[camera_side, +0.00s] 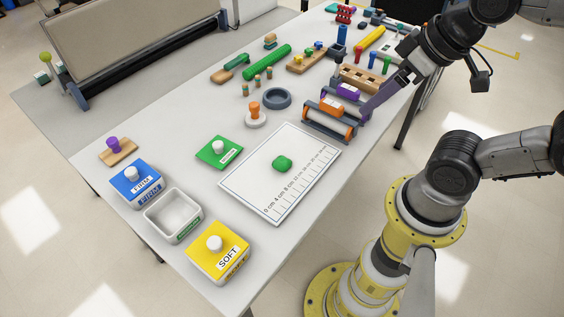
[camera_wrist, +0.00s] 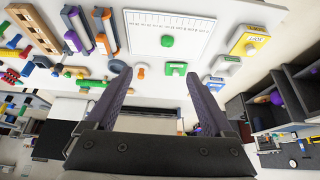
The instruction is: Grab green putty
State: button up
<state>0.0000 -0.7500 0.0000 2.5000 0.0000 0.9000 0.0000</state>
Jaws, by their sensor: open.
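The green putty (camera_side: 282,164) is a small rounded lump on the white ruled measuring board (camera_side: 252,190) on the table. In the wrist view the putty (camera_wrist: 167,41) lies on the board (camera_wrist: 150,18), beyond my fingertips and a little right of centre. My gripper (camera_side: 369,112) is open and empty, with purple fingers, near the rollers at the table's right edge in the side view. In the wrist view its two fingers (camera_wrist: 118,70) stand wide apart. The putty is well apart from the fingers and fully visible in the side view.
An open white container (camera_side: 173,231) stands between a blue FIRM box (camera_side: 137,189) and a yellow SOFT box (camera_side: 217,262). A green lid with a white knob (camera_side: 219,154) lies left of the board. Orange and purple rollers (camera_side: 330,121), a grey ring (camera_side: 277,97) and several hand tools crowd the far side.

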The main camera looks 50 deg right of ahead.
dwell(0.3)
jog(key=m+g, duration=0.5)
jog(key=m, duration=1.3)
send_over(282, 162)
notch_tip(282, 162, down, 13)
jog(key=shift+g, duration=0.3)
jog(key=f, duration=0.8)
jog(key=shift+s, duration=0.25)
jog(key=shift+w+f, duration=0.15)
jog(key=shift+f, duration=1.45)
jog(key=shift+w+f, duration=0.1)
jog(key=shift+f, duration=1.5)
